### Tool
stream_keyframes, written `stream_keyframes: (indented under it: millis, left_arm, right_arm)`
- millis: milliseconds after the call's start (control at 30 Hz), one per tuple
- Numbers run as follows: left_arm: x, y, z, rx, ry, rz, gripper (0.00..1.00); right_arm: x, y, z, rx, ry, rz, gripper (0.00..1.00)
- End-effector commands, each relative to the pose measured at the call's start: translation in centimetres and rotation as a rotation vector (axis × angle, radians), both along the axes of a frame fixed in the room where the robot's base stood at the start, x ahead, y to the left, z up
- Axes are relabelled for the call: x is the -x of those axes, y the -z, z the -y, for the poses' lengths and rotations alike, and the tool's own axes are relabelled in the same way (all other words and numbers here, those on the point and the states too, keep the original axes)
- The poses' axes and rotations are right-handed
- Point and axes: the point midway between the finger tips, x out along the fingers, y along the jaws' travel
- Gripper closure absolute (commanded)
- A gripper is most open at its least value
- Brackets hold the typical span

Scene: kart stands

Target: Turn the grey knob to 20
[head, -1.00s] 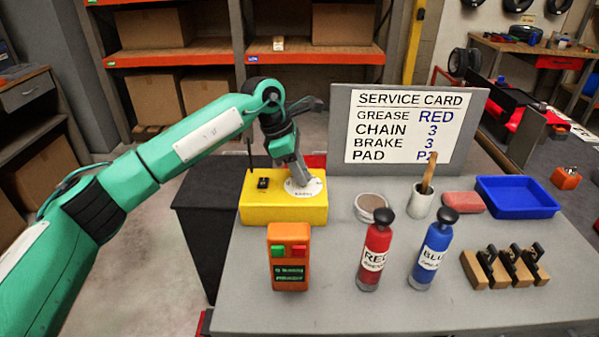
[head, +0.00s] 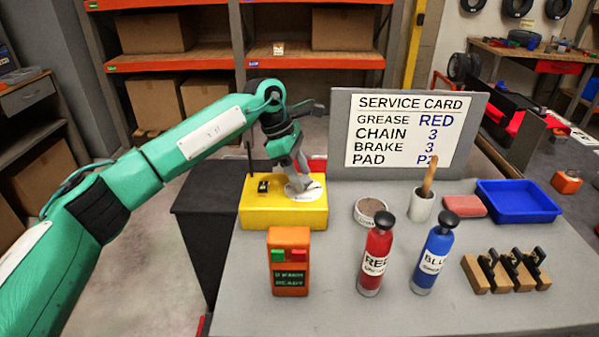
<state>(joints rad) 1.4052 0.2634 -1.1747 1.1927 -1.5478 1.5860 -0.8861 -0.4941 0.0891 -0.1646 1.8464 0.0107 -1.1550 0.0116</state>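A yellow box (head: 268,217) stands at the left of the grey table (head: 330,265). On its top are a small black switch (head: 263,186) and a white round dial (head: 313,194). My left gripper (head: 302,180) points down over the dial, with its fingers at the dial's middle. The grey knob is hidden behind or between the fingers, and I cannot tell whether they grip it. The dial numbers are too small to read. My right gripper is not in view.
An orange handset (head: 289,263) stands in front of the box. Red (head: 376,258) and blue (head: 432,256) bottles stand to the right. A service card board (head: 408,160) rises behind. A blue tray (head: 517,203) and wooden blocks (head: 505,273) are farther right.

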Motion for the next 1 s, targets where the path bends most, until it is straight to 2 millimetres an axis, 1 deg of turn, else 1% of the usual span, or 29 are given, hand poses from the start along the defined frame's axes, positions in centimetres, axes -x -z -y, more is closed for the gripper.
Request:
stream_keyframes:
  millis: [300,433,567,800,900,1000]
  left_arm:
    - [0.0,0.0,0.0,0.0,0.001,-0.002,0.45]
    - [-0.1,-0.9,-0.3,0.0,0.0,0.001,0.45]
    - [-0.3,-3.0,-1.2,0.0,-0.001,0.002,0.45]
    - [-0.8,-8.2,-3.3,0.0,-0.003,0.002,0.45]
    - [-0.9,-10.0,-4.0,0.0,-0.002,0.001,0.45]
    - [-1.0,-11.3,-4.6,-0.001,-0.001,0.001,0.45]
  right_arm:
    - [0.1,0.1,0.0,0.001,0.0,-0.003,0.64]
    - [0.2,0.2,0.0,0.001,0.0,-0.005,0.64]
    - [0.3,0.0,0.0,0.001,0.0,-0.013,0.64]
    - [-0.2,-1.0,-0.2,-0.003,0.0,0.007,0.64]
    - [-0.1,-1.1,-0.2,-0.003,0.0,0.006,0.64]
    - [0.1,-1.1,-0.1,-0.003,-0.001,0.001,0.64]
